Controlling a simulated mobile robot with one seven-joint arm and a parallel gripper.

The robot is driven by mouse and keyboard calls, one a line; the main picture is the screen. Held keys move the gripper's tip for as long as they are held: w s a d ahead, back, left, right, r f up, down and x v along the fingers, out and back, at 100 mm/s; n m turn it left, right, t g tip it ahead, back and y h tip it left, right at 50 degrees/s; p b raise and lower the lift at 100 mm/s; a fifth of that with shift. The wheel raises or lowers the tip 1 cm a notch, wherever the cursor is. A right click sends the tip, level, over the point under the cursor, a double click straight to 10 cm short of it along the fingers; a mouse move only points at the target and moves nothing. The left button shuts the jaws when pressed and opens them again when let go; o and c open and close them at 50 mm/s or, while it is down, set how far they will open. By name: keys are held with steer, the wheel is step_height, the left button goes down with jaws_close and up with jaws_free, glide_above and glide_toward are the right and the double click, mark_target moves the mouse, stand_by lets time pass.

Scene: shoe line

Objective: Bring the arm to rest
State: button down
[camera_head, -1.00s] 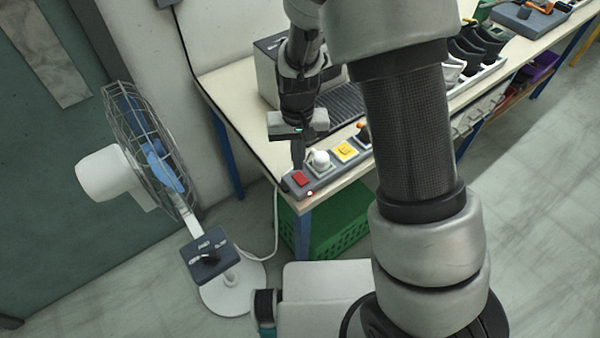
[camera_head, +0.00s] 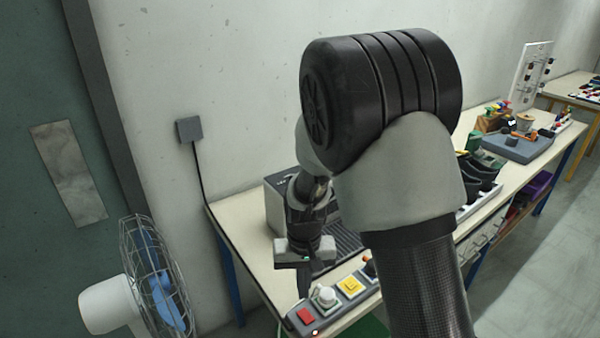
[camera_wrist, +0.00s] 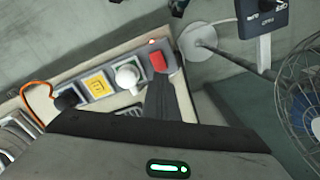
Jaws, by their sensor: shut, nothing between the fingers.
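My gripper (camera_head: 304,282) hangs at the left end of the bench, above the control strip, with its fingers pointing down. In the wrist view its fingers (camera_wrist: 160,97) show as one dark shape, shut with nothing between them, beside the red button (camera_wrist: 158,61). The control strip (camera_head: 332,303) carries a red button, a white knob (camera_head: 325,296) and a yellow button (camera_head: 350,285). My fingertips look apart from the strip, but the gap is hard to judge. My arm hides part of the bench.
A fan (camera_head: 150,280) stands on the floor left of the bench (camera_head: 240,245). A grey box (camera_head: 285,207) sits behind my gripper. Dark shoes (camera_head: 480,175) and a grey tray (camera_head: 520,147) lie farther right. A wall socket (camera_head: 189,130) is at the back.

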steer(key=s+d+r+t+y, duration=0.15)
steer(key=s+d+r, duration=0.25)
steer(key=r, duration=0.7)
steer(key=s+d+r+t+h, duration=0.15)
steer(key=s+d+r, duration=0.3)
steer(key=r, duration=0.75)
steer(key=s+d+r+t, duration=0.2)
steer(key=s+d+r, duration=0.2)
steer(key=s, duration=0.4)
steer(key=shift+r+m+t+p, duration=0.15)
steer(key=shift+m+t+p, duration=0.15)
steer(key=shift+m+p, duration=0.1)
steer(key=n+g+b, duration=0.6)
steer(key=n+b, duration=0.1)
steer(key=n, duration=1.8)
glide_above(301, 312)
step_height(301, 312, down, 20)
steer(key=shift+f, duration=0.2)
step_height(301, 312, down, 14)
steer(key=shift+r+b, duration=0.1)
steer(key=shift+b, duration=0.85)
